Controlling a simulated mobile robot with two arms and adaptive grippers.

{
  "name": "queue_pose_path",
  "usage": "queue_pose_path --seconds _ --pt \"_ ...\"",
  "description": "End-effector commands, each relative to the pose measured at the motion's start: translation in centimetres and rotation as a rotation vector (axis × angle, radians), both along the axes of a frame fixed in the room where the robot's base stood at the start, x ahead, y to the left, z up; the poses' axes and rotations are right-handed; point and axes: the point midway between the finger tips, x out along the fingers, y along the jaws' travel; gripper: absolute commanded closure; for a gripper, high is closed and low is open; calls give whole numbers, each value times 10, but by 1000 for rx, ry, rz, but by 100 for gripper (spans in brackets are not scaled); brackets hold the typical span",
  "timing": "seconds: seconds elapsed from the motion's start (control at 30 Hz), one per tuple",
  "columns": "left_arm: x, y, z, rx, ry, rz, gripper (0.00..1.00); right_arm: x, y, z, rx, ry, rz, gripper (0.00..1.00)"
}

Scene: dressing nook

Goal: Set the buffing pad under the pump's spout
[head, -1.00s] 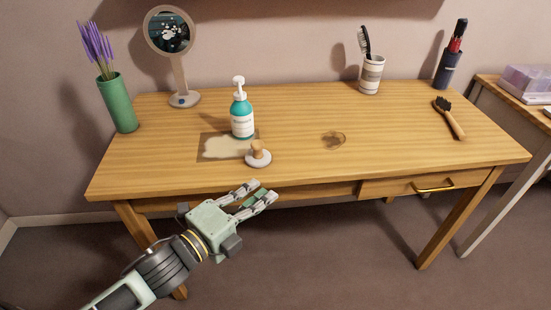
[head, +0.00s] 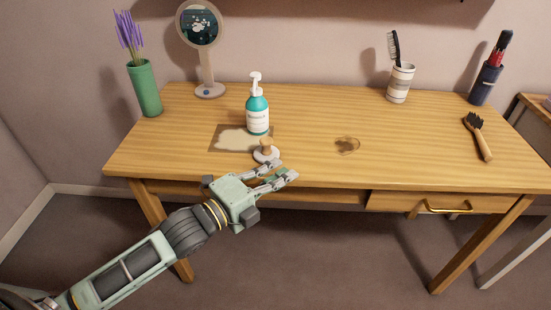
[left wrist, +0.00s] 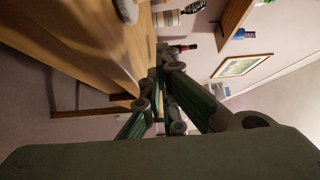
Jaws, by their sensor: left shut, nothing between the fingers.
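The buffing pad, a pale round disc with a wooden knob (head: 266,145), lies on the table near its front edge. The teal pump bottle (head: 257,116) with a white pump head stands upright just behind it, apart from the pad. Which way the spout points is hard to tell. My left gripper (head: 285,172) is at the table's front edge, just in front and right of the pad, shut and empty. Its fingers (left wrist: 162,90) also show in the left wrist view, beside the table edge. My right gripper is in neither view.
The wooden table (head: 400,150) also bears a mirror (head: 207,75), a green vase (head: 145,90), a brush cup (head: 398,84), a dark holder (head: 486,84) and a brush (head: 478,138).

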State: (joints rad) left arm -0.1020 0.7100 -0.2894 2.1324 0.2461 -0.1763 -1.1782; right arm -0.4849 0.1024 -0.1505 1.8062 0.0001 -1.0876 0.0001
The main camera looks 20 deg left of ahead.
Motion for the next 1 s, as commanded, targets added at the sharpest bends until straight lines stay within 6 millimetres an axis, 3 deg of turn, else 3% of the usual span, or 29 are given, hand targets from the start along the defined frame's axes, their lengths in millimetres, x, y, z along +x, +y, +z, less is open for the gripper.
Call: queue_pose_path --seconds 0.23,0.3,0.5,1.0 --pt "35 -20 1 -1 -3 -1 100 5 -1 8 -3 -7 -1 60" --pt "35 -3 -2 6 1 1 100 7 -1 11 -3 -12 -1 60" --pt "37 17 -1 4 1 -1 100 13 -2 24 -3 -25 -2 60" --pt "39 26 0 3 1 0 100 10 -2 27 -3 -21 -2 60"
